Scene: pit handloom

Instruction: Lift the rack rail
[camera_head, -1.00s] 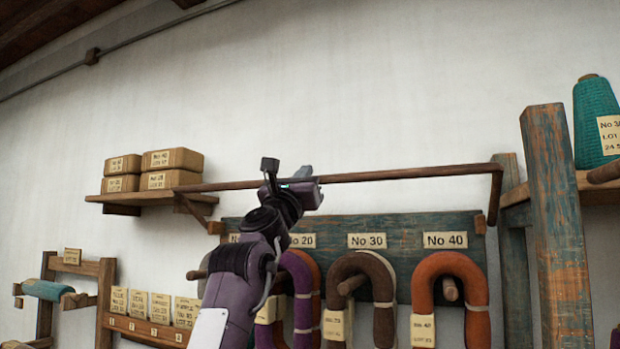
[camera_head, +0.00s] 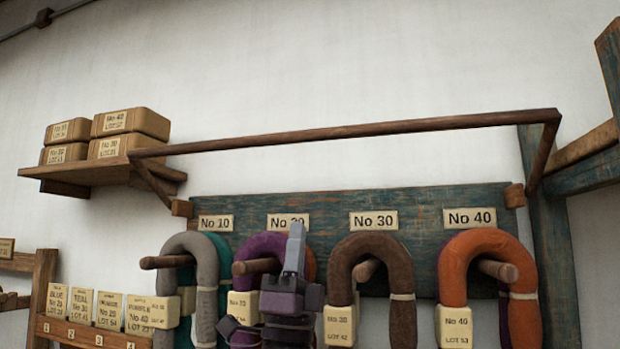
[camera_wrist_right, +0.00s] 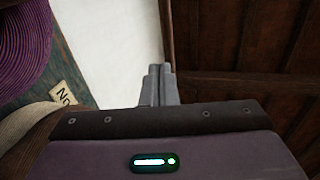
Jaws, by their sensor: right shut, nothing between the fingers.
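The rack rail (camera_head: 350,132) is a long brown wooden bar above the yarn board. Its arms slope down at both ends to small wooden blocks on the board, and the rail stands raised. My right gripper (camera_head: 296,228) is below the rail, in front of the No 20 label and the purple hank. Its fingers are together with nothing between them, and it is apart from the rail. In the right wrist view the shut fingers (camera_wrist_right: 159,72) point up past white wall and dark roof wood. My left gripper is not in view.
The teal board (camera_head: 330,207) carries pegs with hanks: grey (camera_head: 190,243), purple, brown (camera_head: 400,265) and orange (camera_head: 480,245). A shelf with cartons (camera_head: 80,172) is at left, close to the rail's end. Wooden posts stand at right. The wall above the rail is clear.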

